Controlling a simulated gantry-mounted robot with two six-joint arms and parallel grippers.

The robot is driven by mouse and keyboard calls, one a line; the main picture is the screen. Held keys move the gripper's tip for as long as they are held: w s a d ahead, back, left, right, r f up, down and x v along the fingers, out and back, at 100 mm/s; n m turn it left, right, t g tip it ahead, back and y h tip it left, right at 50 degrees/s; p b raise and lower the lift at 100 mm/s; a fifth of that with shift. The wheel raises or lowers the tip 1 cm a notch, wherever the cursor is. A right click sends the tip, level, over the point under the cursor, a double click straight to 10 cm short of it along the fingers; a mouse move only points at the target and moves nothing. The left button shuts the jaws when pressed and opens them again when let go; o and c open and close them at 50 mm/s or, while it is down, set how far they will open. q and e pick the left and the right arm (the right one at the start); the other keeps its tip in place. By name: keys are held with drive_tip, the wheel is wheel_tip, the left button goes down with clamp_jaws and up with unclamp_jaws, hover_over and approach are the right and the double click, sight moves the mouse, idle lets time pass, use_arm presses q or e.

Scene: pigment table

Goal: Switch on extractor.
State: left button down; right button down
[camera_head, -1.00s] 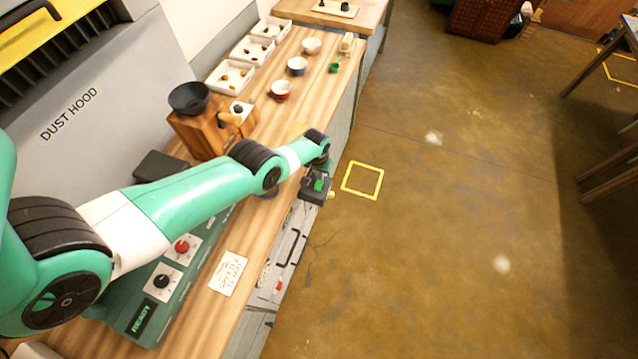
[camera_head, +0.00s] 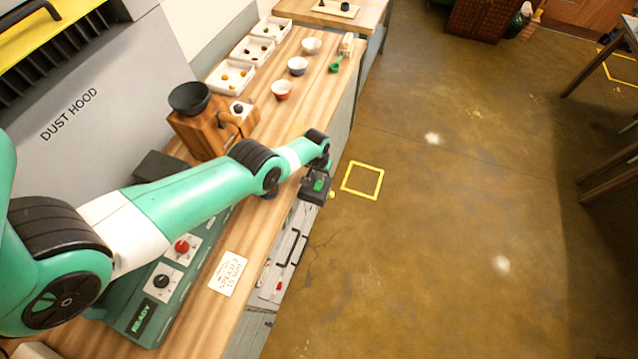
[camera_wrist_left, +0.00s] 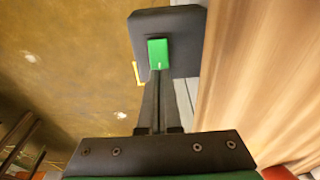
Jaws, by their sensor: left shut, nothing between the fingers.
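A dark box with a green switch (camera_head: 318,185) is at the front edge of the workbench. In the left wrist view the green switch (camera_wrist_left: 158,53) stands out on its dark plate (camera_wrist_left: 182,28). My left gripper (camera_wrist_left: 157,80) is shut and empty, its fingertips close to the lower edge of the green switch. I cannot tell whether they touch it. In the head view my left gripper (camera_head: 322,168) is small and partly merges with the box. A large grey cabinet marked DUST HOOD (camera_head: 70,115) stands at the left. My right gripper is not in view.
A green control unit (camera_head: 150,310) with knobs and a READY label stands under my left arm. A wooden grinder with a black bowl (camera_head: 190,98), small bowls (camera_head: 297,66) and white trays (camera_head: 231,77) stand farther back.

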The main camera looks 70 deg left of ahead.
sight(320, 182)
use_arm(q)
drive_tip(key=shift+f+b, duration=0.95)
idle(0.6)
drive_tip(key=shift+r, duration=0.1)
wheel_tip(320, 182, up, 7)
drive_tip(key=p, duration=0.7)
